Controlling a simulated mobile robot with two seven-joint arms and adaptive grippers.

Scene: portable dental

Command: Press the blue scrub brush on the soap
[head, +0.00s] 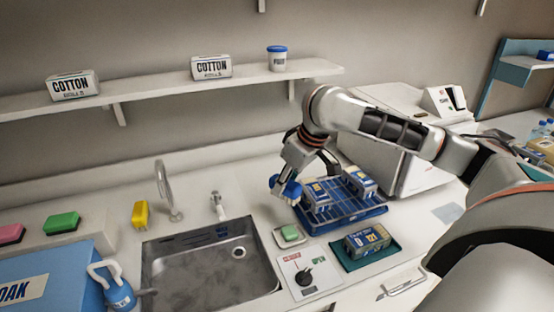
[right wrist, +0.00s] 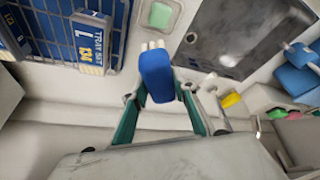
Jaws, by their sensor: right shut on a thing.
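The blue scrub brush (head: 291,190) is held in my right gripper (head: 284,182), above the counter between the sink and the blue rack. In the right wrist view the brush (right wrist: 157,75) sits between the two fingers of the gripper (right wrist: 158,100), with its pale bristle end pointing away from the palm. The green soap (head: 290,232) lies on a small white dish (head: 279,238) right of the sink. It also shows in the right wrist view (right wrist: 160,15), beyond the bristles and apart from them. My left gripper is not in view.
A blue rack (head: 359,218) with labelled packs stands right of the brush. A green tray (head: 342,259) with a pack and a dial panel (head: 304,275) lie in front. The sink (head: 207,268) and faucet (head: 219,207) are left. A shelf (head: 150,97) runs above.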

